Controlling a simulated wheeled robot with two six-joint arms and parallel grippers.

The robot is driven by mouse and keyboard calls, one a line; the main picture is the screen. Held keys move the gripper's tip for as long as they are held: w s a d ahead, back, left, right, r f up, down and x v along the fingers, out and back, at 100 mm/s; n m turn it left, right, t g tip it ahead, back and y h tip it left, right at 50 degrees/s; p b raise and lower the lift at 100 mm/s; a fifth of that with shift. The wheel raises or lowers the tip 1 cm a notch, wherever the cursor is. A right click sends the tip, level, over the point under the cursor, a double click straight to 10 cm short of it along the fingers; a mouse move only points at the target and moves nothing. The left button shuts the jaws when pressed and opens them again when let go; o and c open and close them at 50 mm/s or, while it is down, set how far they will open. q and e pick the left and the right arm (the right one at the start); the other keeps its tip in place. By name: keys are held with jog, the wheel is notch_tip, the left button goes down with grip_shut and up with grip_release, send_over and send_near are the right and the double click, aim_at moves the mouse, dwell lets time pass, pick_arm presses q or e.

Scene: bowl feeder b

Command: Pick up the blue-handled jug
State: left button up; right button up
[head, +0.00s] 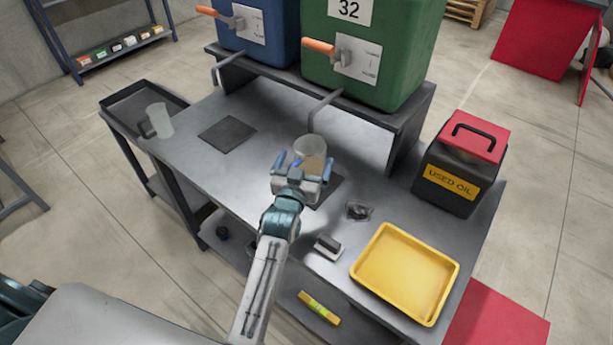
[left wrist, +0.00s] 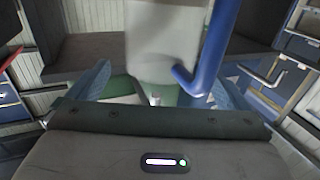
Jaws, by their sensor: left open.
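The blue-handled jug (head: 311,147) is a clear, pale cup standing under the green tank's spout. In the left wrist view the jug (left wrist: 160,45) is upright in the picture's middle, with its thick blue handle (left wrist: 216,42) on the right. My left gripper (head: 303,165) is open just in front of the jug, its blue fingers spread to either side. In the left wrist view the fingers of the left gripper (left wrist: 155,85) flank the jug's lower part; contact cannot be told. The gripper hides part of the jug in the head view. My right gripper is not in view.
The green tank (head: 375,45) and blue tank (head: 262,30) stand behind. A used-oil can (head: 455,170) and yellow tray (head: 385,285) are on the right.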

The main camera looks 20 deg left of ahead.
pick_arm(q)
jog(key=shift+w, duration=0.9)
jog(key=shift+s, duration=0.1)
jog(key=shift+c, duration=0.2)
jog(key=c, duration=1.4)
jog(key=shift+r, duration=0.1)
